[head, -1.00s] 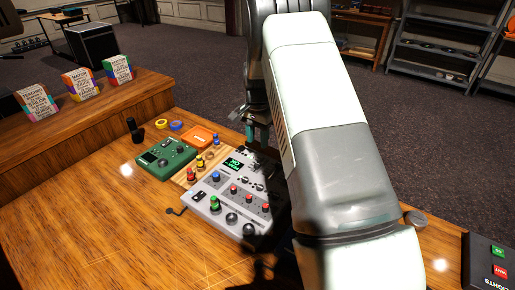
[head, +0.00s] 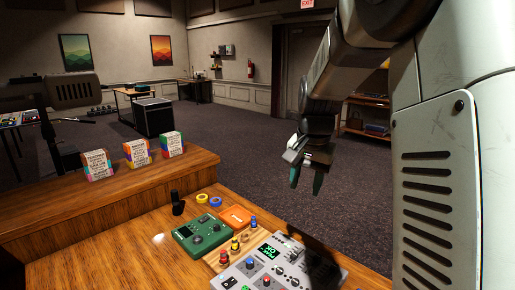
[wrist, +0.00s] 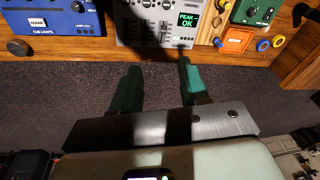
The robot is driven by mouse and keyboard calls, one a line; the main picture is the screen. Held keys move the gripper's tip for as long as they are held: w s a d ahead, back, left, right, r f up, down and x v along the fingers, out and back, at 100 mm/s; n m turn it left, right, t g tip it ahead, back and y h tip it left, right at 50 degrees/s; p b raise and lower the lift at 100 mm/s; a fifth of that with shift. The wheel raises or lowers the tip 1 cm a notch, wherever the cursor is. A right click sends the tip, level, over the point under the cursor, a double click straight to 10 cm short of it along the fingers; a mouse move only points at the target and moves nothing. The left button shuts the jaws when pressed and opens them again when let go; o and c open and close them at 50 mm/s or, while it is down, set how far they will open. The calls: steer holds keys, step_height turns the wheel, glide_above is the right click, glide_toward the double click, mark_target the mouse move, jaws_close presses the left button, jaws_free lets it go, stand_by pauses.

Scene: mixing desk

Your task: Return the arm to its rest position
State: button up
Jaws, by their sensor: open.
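My arm comes in from the right side of the head view and covers much of that side. The grey mixer (head: 283,266) lies on the wooden desk (head: 95,262), nearer than the gripper. It also shows at the top of the wrist view (wrist: 150,30), with a green screen.
Left of the mixer are a green box (head: 205,233), an orange square (head: 236,215), a wooden strip with coloured knobs, tape rolls and a black upright object (head: 177,202). Card boxes stand on the raised shelf (head: 110,205). A blue panel (wrist: 60,20) shows in the wrist view.

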steer(key=s+r+n+t, duration=0.1)
steer(key=s+r+n, duration=0.1)
steer(key=s+r, duration=0.35)
steer(key=s+r+n+t, duration=0.1)
steer(key=s+r, duration=0.2)
steer(key=s, duration=0.6)
steer(key=s+n+t, duration=0.1)
steer(key=s+n, duration=0.2)
steer(key=s, duration=1)
steer(key=shift+a+f, duration=0.25)
